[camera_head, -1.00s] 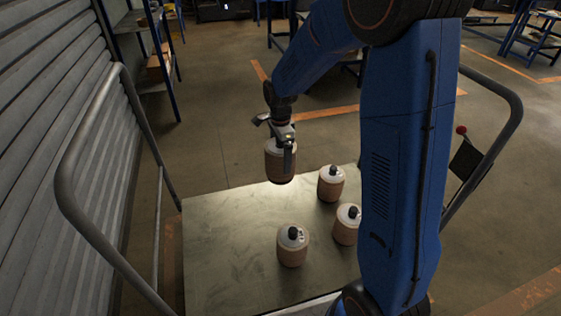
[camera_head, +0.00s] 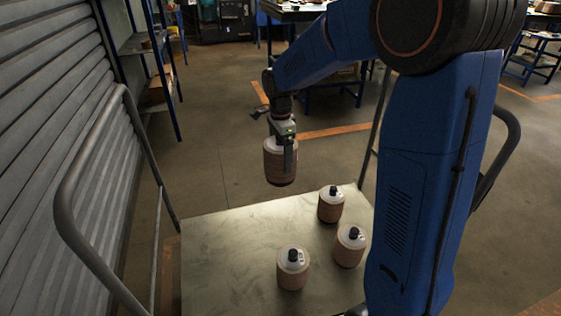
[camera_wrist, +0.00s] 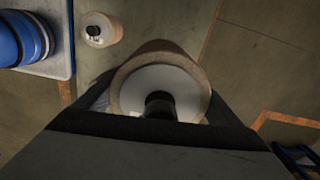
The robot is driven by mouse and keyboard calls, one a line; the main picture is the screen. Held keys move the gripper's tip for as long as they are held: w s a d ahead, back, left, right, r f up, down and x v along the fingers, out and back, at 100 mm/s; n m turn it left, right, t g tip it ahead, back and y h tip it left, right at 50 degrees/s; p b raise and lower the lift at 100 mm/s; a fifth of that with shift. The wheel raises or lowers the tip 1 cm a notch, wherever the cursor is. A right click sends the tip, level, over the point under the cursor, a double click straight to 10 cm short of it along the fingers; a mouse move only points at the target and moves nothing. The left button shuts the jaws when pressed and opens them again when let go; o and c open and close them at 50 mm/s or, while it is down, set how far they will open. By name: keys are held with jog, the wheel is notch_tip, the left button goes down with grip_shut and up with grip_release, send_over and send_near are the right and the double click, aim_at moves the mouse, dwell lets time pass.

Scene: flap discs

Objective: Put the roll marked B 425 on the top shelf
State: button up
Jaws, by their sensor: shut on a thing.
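My gripper (camera_head: 283,150) is shut on a brown roll (camera_head: 279,168) with a pale top and holds it in the air beyond the far edge of the platform. The held roll also shows in the wrist view (camera_wrist: 160,82), with a dark knob at its centre. No marking can be read on it. Three similar rolls stand upright on the platform: a front one (camera_head: 292,272), a right one (camera_head: 348,250) and a far one (camera_head: 331,208). Their markings are too small to read. A shelf rack (camera_head: 150,45) with blue posts stands at the upper left; its top is cut off.
The platform (camera_head: 215,260) has grey tube handles (camera_head: 75,165) at its sides. A corrugated shutter wall (camera_head: 40,130) runs along the left. Workbenches stand at the back. Open floor (camera_head: 215,150) lies between the platform and the rack.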

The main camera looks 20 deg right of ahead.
jog(key=shift+r, duration=3.9)
jog(key=shift+w+f, duration=0.1)
